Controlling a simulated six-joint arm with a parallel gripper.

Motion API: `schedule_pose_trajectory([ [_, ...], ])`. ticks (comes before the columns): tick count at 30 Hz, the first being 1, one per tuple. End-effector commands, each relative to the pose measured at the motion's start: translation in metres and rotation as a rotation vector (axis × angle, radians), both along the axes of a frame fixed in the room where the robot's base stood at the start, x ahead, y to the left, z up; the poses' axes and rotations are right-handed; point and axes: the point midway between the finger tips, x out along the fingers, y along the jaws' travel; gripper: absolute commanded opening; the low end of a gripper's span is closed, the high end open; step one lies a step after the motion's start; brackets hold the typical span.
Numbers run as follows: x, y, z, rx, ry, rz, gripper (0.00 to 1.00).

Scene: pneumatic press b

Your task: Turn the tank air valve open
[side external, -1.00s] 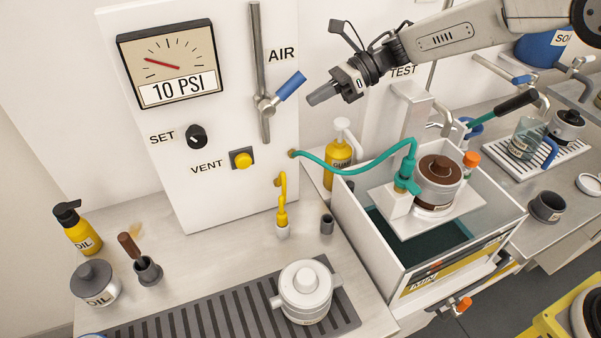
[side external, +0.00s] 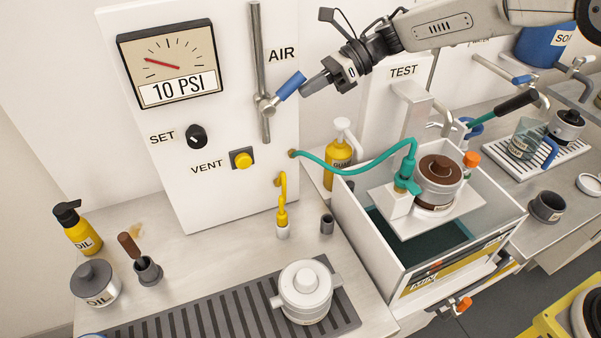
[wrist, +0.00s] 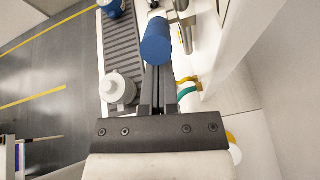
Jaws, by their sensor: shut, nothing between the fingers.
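The tank air valve has a blue handle (side external: 291,86) on a vertical metal pipe (side external: 259,70), under the AIR label on the white panel. The handle slants up and to the right from the pipe. In the wrist view the blue handle (wrist: 157,41) shows its rounded end just beyond my fingertips. My gripper (side external: 303,91) is shut and empty, its fingertips at or very close to the handle's outer end. I cannot tell whether they touch. In the wrist view the two fingers of my gripper (wrist: 158,72) lie side by side.
A gauge (side external: 170,66) reading 10 PSI, a SET knob (side external: 196,137) and a yellow VENT button (side external: 241,159) are on the panel. A teal hose (side external: 350,172) runs below my gripper to a pot (side external: 440,180) over a water tank (side external: 400,262). The space right of the handle is occupied by my arm.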

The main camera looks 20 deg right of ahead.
Motion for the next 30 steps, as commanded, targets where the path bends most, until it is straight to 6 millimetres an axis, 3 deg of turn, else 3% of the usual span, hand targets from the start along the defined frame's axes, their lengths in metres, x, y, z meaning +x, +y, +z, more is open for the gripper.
schedule_pose_trajectory([
  [30,0.0,0.007,0.015,-0.167,-0.004,0.003,0.0],
])
